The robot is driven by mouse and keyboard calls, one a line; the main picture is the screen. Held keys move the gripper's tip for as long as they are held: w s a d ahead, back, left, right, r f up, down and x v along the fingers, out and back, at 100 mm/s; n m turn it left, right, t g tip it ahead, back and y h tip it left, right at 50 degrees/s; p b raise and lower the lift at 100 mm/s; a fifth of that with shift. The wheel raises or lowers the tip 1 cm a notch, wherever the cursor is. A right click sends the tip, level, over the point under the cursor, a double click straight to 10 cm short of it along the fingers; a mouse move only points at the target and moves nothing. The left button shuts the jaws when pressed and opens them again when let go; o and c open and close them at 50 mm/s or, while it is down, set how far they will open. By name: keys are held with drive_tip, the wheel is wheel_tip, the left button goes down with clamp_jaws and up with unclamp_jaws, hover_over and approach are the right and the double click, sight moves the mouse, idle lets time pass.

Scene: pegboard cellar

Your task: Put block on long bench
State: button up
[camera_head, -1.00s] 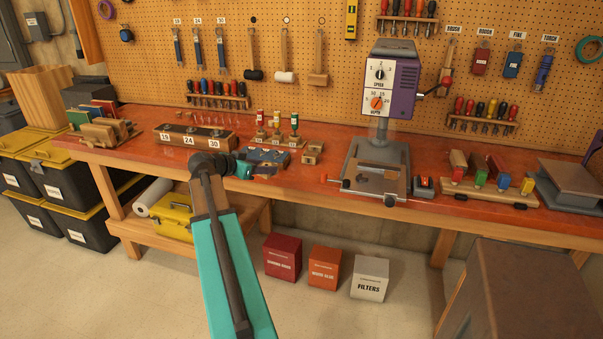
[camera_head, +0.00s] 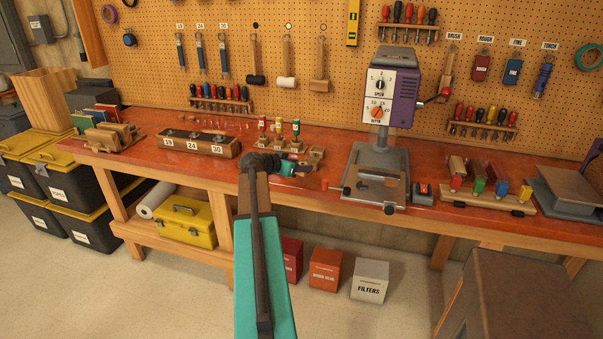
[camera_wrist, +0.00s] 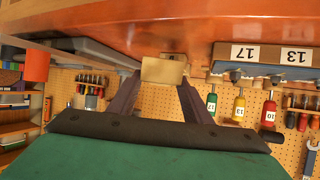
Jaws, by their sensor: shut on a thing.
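The long bench (camera_head: 430,162) has an orange-red top and runs along the pegboard wall. My gripper (camera_head: 298,168) is low at the bench's front part, left of the drill press. In the wrist view, where the scene appears upside down, my gripper (camera_wrist: 160,82) is shut on a small tan block (camera_wrist: 163,71). The block sits between the two dark fingers, close to the bench top. I cannot tell whether it touches the top. In the head view, the gripper and arm make the held block hard to make out.
The drill press (camera_head: 378,180) stands to the right of my gripper. A rack with coloured-handled tools (camera_head: 280,143) is just behind it, and a numbered wooden block (camera_head: 196,142) is to the left.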

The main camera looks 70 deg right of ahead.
idle(0.3)
drive_tip(key=shift+s+d, duration=0.35)
drive_tip(key=shift+d, duration=0.15)
drive_tip(key=shift+f+p, duration=0.95)
drive_tip(key=shift+f, duration=0.9)
drive_tip(key=shift+f, duration=0.1)
drive_tip(key=o, duration=1.1)
drive_tip(key=shift+a, duration=0.25)
drive_tip(key=b+v, duration=0.2)
drive_tip(key=v, duration=0.3)
drive_tip(key=b+v, duration=0.2)
drive_tip(key=v, duration=0.4)
drive_tip(key=shift+w+a+r, duration=0.15)
drive_tip(key=shift+r, duration=0.25)
